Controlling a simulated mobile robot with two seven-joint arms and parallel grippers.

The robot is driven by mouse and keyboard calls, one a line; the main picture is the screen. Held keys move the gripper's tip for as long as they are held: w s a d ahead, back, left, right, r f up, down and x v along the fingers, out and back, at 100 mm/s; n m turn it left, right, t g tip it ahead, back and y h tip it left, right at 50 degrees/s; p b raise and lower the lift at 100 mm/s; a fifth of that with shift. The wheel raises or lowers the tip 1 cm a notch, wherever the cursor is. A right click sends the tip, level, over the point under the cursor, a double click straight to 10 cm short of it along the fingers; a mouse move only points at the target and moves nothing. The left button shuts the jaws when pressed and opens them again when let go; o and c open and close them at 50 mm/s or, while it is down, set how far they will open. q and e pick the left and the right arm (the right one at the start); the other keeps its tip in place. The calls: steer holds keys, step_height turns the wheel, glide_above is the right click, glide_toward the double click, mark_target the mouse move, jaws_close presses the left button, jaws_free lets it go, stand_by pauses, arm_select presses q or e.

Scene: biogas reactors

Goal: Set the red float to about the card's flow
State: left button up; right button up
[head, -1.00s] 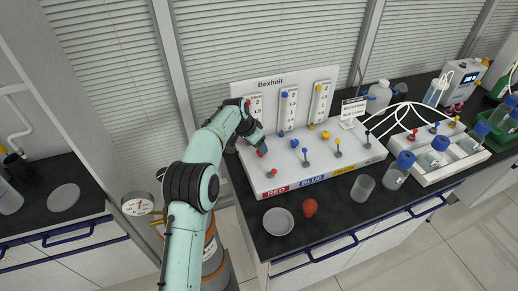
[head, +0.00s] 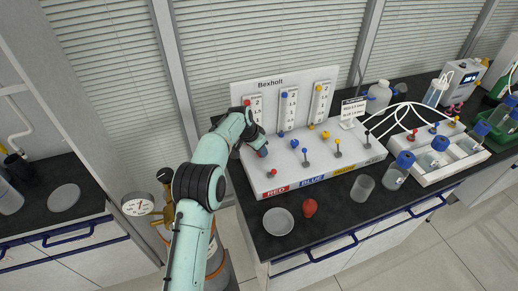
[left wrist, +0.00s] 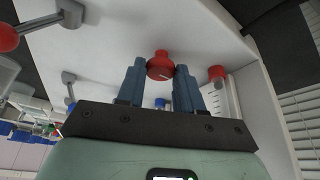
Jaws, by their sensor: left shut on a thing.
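The white Bexholt panel (head: 270,84) carries three scaled flow tubes above red, blue and yellow labels. A small red spot, apparently the red float (head: 247,103), shows high in the left tube, partly behind my arm. My left gripper (head: 262,152) is at the panel's left side, below that tube. In the left wrist view its fingers (left wrist: 160,88) are shut on a red knob (left wrist: 160,66) with a pale mark line. The card (head: 353,108) stands at the panel's right end; its writing is too small to read surely. My right gripper is not in view.
A red-ended lever (head: 272,173), a blue lever (head: 304,152) and a yellow lever (head: 337,143) stand on the base. A blue knob (head: 281,133) is right of my gripper. A dish (head: 278,221), a red object (head: 310,207) and a beaker (head: 363,187) stand in front.

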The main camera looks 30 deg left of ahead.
arm_select(q)
steer(key=n+y, duration=0.1)
steer(key=n, duration=0.2)
steer(key=shift+d, duration=0.2)
steer(key=n+y, duration=0.1)
steer(key=n, duration=0.1)
steer(key=shift+d+r+n+p, duration=0.1)
steer(key=shift+n+p, duration=0.3)
steer(key=n, duration=0.1)
steer(key=n+y+p, duration=0.1)
steer(key=n, duration=0.1)
steer(key=shift+w+d+y, duration=0.1)
steer(key=shift+w+y, duration=0.05)
steer(key=shift+y, duration=0.15)
steer(key=shift+n+g+y+p, duration=0.5)
steer(key=shift+n+g+p, duration=0.1)
steer(key=shift+n, duration=1.2)
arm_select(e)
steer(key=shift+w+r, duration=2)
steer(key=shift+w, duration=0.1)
arm_select(q)
steer(key=o, duration=1)
steer(key=shift+o, duration=0.2)
